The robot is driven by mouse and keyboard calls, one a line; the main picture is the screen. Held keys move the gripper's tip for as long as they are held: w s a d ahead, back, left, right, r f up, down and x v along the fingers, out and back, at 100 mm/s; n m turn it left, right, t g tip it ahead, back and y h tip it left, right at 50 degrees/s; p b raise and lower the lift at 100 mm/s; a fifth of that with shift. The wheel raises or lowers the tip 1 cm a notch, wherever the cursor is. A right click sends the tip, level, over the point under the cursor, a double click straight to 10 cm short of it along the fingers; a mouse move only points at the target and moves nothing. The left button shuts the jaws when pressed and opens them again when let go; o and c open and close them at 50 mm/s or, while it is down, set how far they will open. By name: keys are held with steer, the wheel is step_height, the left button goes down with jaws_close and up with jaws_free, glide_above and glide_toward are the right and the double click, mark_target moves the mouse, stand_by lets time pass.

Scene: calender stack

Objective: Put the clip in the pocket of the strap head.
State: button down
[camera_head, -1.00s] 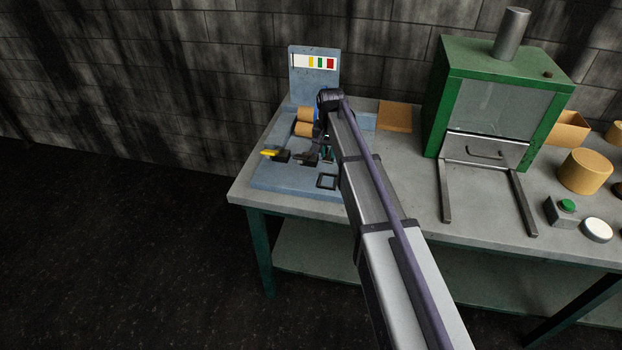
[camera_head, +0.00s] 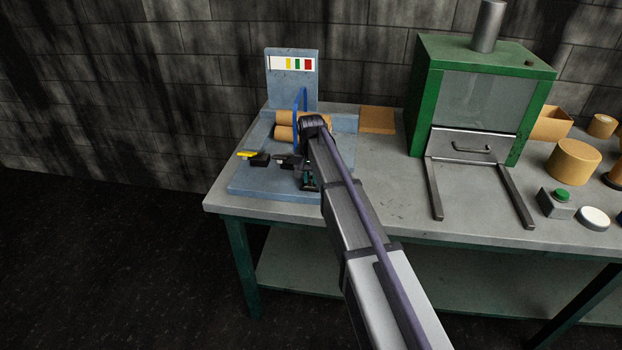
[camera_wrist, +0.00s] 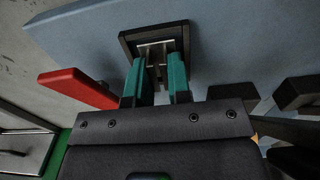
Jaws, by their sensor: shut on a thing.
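My gripper (camera_head: 309,186) is over the front part of the blue-grey strapping fixture (camera_head: 250,184) on the bench. In the wrist view its teal fingers (camera_wrist: 157,88) are shut on a small grey metal clip (camera_wrist: 156,50). The clip's end is at a raised dark square frame (camera_wrist: 127,42) on the fixture, which looks like the pocket. The clip lines up with the frame's opening. I cannot tell whether it is inside or just above. In the head view my arm hides the frame and clip.
A red lever (camera_wrist: 75,87) lies left of the fingers in the wrist view. A yellow-tipped black part (camera_head: 258,157), brown rolls (camera_head: 284,132) and a blue strap (camera_head: 298,108) are on the fixture.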

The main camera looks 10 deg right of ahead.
mark_target(311, 176)
steer(key=c, duration=1.1)
jaws_free()
steer(key=shift+o, duration=0.2)
step_height(311, 176, up, 13)
steer(key=p, duration=1.3)
steer(key=s+n, duration=0.4)
steer(key=s, duration=2.6)
steer(key=shift+s+f, duration=0.25)
steer(key=shift+f, duration=0.1)
